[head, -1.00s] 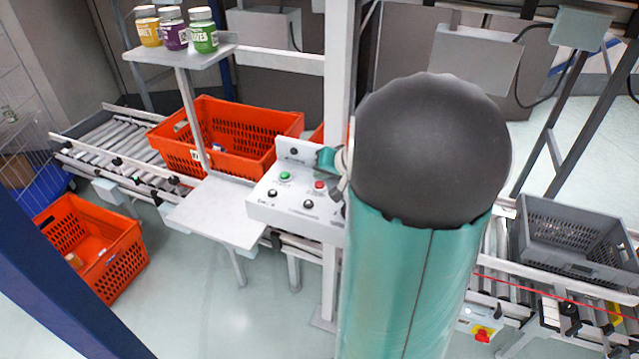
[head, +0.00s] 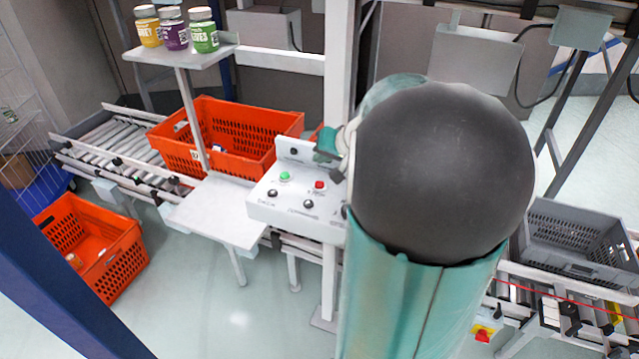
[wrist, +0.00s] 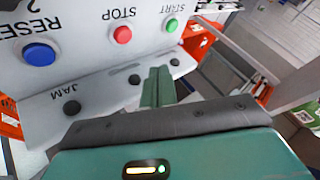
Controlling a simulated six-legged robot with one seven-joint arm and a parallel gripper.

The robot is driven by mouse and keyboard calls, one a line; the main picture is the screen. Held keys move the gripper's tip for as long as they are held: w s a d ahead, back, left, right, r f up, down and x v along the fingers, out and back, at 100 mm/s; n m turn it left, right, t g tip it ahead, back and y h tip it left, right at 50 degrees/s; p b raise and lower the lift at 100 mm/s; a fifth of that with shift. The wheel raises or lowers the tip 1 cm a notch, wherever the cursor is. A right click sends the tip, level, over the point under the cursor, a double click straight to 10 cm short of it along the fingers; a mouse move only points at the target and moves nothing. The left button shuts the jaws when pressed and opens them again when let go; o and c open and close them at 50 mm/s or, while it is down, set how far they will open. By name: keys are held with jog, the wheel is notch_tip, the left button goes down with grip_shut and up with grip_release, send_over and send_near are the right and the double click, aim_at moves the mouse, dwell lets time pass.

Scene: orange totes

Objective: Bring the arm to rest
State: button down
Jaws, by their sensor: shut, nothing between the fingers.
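My gripper (wrist: 158,86) is in the wrist view with its two green fingers together and nothing between them. It points toward the control panel (wrist: 85,75), which appears upside down there with a blue RESET button, a red STOP button, a green START button and a dark JAM button. I cannot tell if the fingertips touch the panel. In the head view, my arm's teal link and dark round joint fill the centre right and hide most of the wrist. A small teal part of the hand shows beside the panel (head: 268,210).
An orange tote (head: 262,145) sits on the roller conveyor (head: 120,150) at left; another orange tote (head: 92,250) stands lower left. Several jars (head: 174,30) stand on a shelf (head: 180,53). A grey crate (head: 575,240) is at right, partly behind my arm. A post rises beside the panel.

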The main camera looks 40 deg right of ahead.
dwell(0.7)
jog(key=s+a+r+n+g+y, duration=0.1)
jog(key=s+a+r+n, duration=0.15)
jog(key=a, duration=0.65)
jog(key=s+a+r+n+g, duration=0.1)
jog(key=s+a+n, duration=0.15)
jog(key=a, duration=0.55)
jog(key=s+a+r+n+g+y, duration=0.1)
jog(key=s+a+n, duration=0.15)
jog(key=a, duration=0.65)
jog(key=s+a+n+h, duration=0.1)
jog(key=s+a+h, duration=0.1)
jog(key=s+a, duration=0.3)
jog(key=s, duration=0.3)
jog(key=shift+f+g, duration=0.15)
jog(key=shift+g, duration=0.15)
